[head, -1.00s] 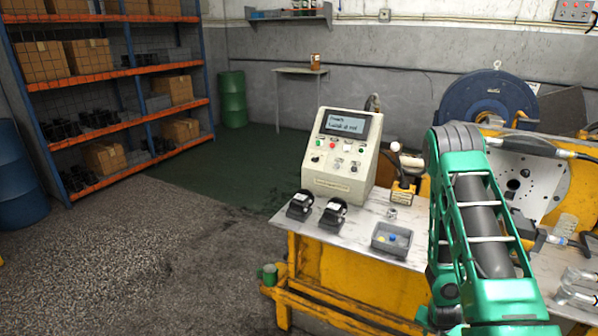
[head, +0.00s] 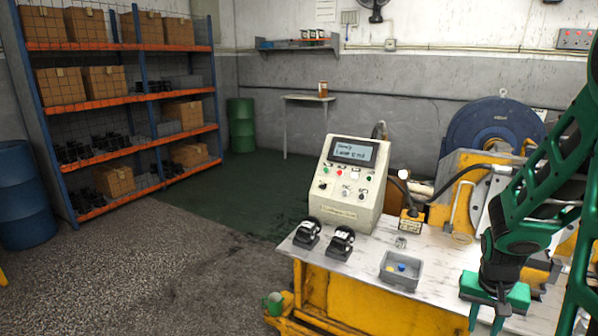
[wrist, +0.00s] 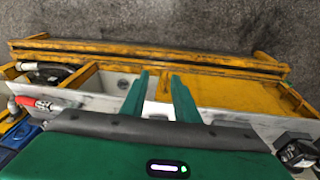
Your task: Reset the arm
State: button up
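My gripper (head: 485,322) points down at the right of the head view, beside the front of the workbench (head: 345,262). Its green arm is folded along the right edge. In the wrist view, the two green fingers of my gripper (wrist: 160,80) stand apart with nothing between them. The yellow bench frame and the floor show beyond the fingers.
A control box (head: 350,183) with a screen stands on the bench. Two black devices (head: 340,241) and a grey tray (head: 402,271) with small coloured parts lie in front. A big blue motor (head: 490,128) is behind.

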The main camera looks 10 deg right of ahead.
jog(key=s+a+r+y, duration=0.1)
jog(key=s+a+r, duration=0.2)
jog(key=s+r, duration=0.4)
jog(key=s+a+r+n+y, duration=0.1)
jog(key=s+a+r, duration=0.3)
jog(key=s+r, duration=0.3)
jog(key=shift+s+a+n+g, duration=0.3)
jog(key=shift+s+g, duration=0.1)
jog(key=shift+s, duration=0.65)
jog(key=shift+w+f, duration=0.2)
jog(key=shift+w, duration=0.45)
jog(key=shift+s, duration=0.1)
